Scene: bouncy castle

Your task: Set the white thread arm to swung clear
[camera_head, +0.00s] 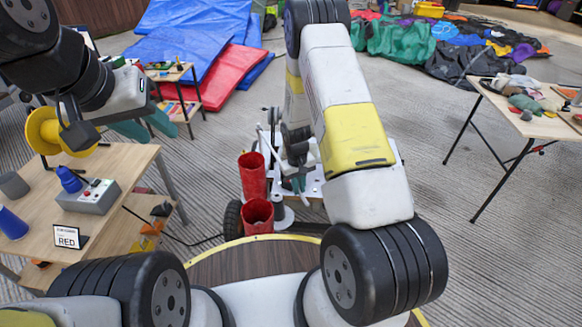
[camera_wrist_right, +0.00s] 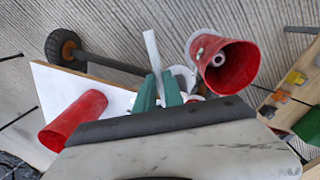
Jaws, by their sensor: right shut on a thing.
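The white thread arm (camera_wrist_right: 152,50) is a thin pale bar in the right wrist view. It rises from between the green fingertips of my right gripper (camera_wrist_right: 158,90), which is shut on it. In the head view my right gripper (camera_head: 298,182) is low over a white wheeled machine (camera_head: 312,190), partly hidden by my right arm. Two red cones of thread or tubes stand on the machine, a rear one (camera_head: 252,176) and a front one (camera_head: 257,214). My left gripper (camera_head: 147,128) is empty with its teal fingers apart, above the left table's far edge.
A wooden table (camera_head: 125,165) at left holds a grey control box (camera_head: 90,197), blue cones and a sign reading RED (camera_head: 66,237). A yellow spool (camera_head: 45,130) is by my left arm. Another table (camera_head: 500,100) stands right. Blue and red mats lie behind.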

